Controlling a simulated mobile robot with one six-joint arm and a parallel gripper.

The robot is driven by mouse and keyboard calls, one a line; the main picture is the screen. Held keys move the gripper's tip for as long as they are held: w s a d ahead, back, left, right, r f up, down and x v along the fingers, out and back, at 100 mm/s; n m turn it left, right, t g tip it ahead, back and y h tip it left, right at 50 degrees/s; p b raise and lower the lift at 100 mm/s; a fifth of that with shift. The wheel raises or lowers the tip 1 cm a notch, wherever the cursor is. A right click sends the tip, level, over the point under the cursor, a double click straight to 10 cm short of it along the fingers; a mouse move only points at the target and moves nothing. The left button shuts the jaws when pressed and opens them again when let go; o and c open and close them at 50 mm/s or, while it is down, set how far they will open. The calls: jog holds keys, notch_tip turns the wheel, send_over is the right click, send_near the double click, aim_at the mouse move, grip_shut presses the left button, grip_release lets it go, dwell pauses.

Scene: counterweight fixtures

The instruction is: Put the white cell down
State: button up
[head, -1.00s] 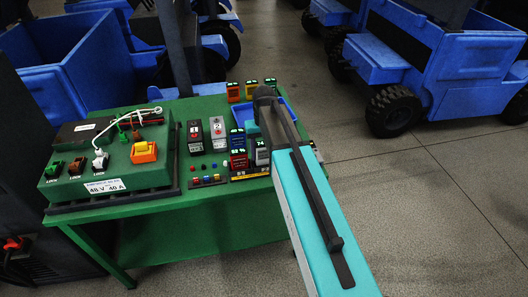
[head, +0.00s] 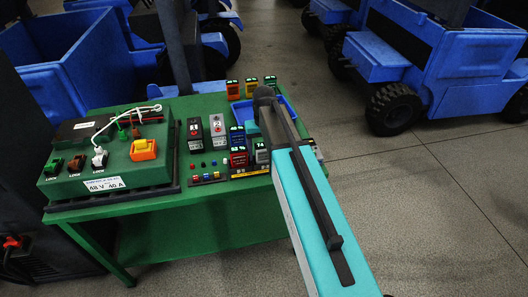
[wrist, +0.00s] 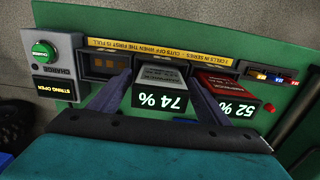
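The white cell (wrist: 161,78) is a grey-white block with a dark end reading 74 %. It is between the two fingers of my gripper (wrist: 161,84), which lie close along its sides and look shut on it. It is over the middle bay of the yellow-labelled rack (wrist: 205,56); the wrist view does not clearly show whether it rests on the bottom. In the head view the white cell (head: 262,154) is partly hidden by my arm. The red cell (wrist: 225,86), reading 52 %, sits in the bay beside it.
An empty bay (wrist: 104,66) lies left of the white cell in the wrist view, by a green button (wrist: 43,50) and a "STRING OPEN" display (wrist: 54,88). A blue tray (head: 287,108), several other cells and a green charger (head: 110,165) stand on the green table (head: 215,230).

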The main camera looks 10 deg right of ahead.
jog(key=shift+r, duration=0.7)
jog(key=shift+r+b, duration=1.5)
jog(key=shift+r, duration=4.4)
